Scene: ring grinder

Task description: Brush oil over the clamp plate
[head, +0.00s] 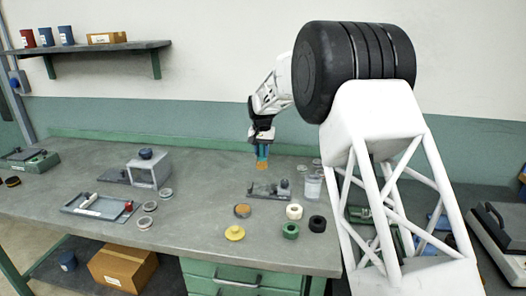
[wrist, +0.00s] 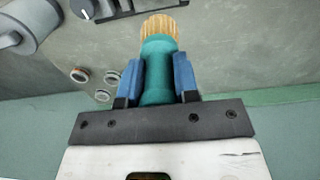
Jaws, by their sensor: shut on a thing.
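My gripper (head: 262,137) is shut on a brush and holds it bristles down above the back of the bench. The brush has a teal handle (wrist: 157,75) and tan bristles (wrist: 160,25); it also shows in the head view (head: 262,163). A low grey metal plate fixture (head: 268,192) with a dark knob lies on the bench in front of and below the brush, apart from it. I take it for the clamp plate. Only its dark edge and knob (wrist: 84,8) show in the wrist view. A shallow round dish with an amber surface (head: 242,211) sits in front of it.
A jar (head: 312,187) stands right of the fixture, with small rings (wrist: 80,75) behind it. White, green and black rings and a yellow knobbed piece (head: 235,233) lie in front. A grey block with a knob (head: 148,170) and a tray (head: 98,207) stand left.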

